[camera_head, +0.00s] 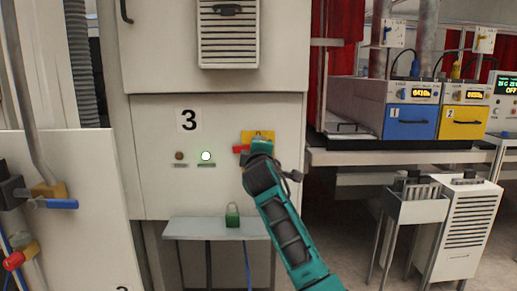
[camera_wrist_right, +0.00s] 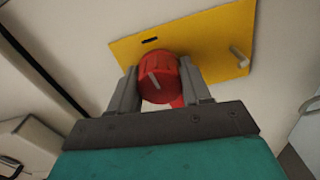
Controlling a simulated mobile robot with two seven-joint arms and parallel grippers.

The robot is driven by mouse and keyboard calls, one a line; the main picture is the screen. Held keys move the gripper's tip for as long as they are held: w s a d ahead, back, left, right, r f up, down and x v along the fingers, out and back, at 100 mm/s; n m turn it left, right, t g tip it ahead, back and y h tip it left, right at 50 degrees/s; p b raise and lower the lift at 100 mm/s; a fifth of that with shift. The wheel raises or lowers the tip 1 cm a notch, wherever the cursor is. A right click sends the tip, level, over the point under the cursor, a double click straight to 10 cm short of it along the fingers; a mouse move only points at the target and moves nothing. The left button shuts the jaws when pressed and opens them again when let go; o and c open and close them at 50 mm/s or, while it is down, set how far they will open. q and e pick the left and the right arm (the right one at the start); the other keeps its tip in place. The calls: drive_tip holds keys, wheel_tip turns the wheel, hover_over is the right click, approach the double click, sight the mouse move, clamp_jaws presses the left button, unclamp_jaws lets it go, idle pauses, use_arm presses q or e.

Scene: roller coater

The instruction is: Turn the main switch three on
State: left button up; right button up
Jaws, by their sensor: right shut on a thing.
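The main switch is a red rotary knob (camera_wrist_right: 158,78) on a yellow plate (camera_wrist_right: 222,40), which also shows on the cabinet panel marked 3 in the head view (camera_head: 258,135). In the wrist view a pale mark runs slantwise across the knob's face. My right gripper (camera_head: 257,148) is at the switch, and in the wrist view its two fingers (camera_wrist_right: 160,92) are shut on the knob from either side. A bit of the red handle (camera_head: 241,149) shows left of the gripper; the rest is hidden. My left gripper is out of view.
Left of the switch, a round lamp (camera_head: 207,156) glows whitish green and a reddish lamp (camera_head: 179,156) looks dark. A green padlock (camera_head: 232,215) stands on a small grey shelf (camera_head: 190,228) below. Blue and yellow ovens (camera_head: 410,122) stand at the right.

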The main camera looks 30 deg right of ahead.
drive_tip(key=shift+m, duration=0.6)
drive_tip(key=o, duration=1.1)
drive_tip(key=shift+c, duration=0.2)
drive_tip(key=shift+s, duration=0.1)
drive_tip(key=v, duration=1.2)
drive_tip(key=shift+s+a, duration=0.25)
drive_tip(key=shift+s, duration=0.05)
drive_tip(key=shift+f, duration=0.1)
